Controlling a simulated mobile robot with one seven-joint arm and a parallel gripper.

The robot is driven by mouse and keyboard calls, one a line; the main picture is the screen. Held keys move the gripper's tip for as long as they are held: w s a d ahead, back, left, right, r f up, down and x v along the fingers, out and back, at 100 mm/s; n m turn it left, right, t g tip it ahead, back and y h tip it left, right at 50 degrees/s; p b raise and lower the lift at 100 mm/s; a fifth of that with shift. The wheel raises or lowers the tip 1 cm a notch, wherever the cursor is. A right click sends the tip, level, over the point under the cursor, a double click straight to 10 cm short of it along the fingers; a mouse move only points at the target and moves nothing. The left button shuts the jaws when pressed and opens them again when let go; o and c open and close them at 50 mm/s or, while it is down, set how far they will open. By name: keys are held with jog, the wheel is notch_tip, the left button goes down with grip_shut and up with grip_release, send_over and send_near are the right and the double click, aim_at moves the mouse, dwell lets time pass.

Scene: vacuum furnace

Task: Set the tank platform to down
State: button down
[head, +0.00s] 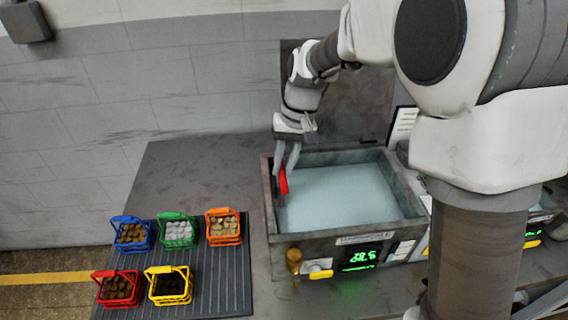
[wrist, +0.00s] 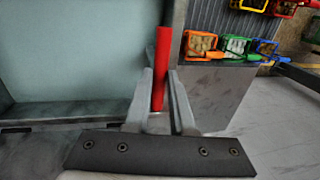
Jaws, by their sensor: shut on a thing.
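The tank (head: 335,240) is a grey open-topped box holding a pale blue-green surface (head: 345,195). I cannot tell whether that surface is liquid or the platform, nor how high the platform stands. A red handle (head: 283,181) stands at the tank's left wall; it also shows as a red bar in the wrist view (wrist: 161,60). My gripper (head: 286,165) reaches down over the tank's back left corner, shut on the red handle. In the wrist view, its two grey fingers (wrist: 162,100) lie on either side of the bar. The handle's lower end is hidden.
Several coloured baskets with small pieces, including a green one (head: 177,231), stand on a ribbed dark mat (head: 225,285) left of the tank. A green-lit display (head: 360,257) and yellow-and-white knob (head: 318,272) are on the tank's front. The bench behind the mat is clear.

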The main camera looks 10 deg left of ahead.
jog(key=shift+f+b, duration=0.4)
jog(key=shift+f, duration=0.2)
jog(key=c, duration=0.8)
grip_release()
jog(key=shift+o, duration=0.2)
jog(key=d+r, duration=0.3)
jog(key=r, duration=1.4)
jog(key=shift+w+d, duration=0.15)
jog(key=shift+w, duration=0.25)
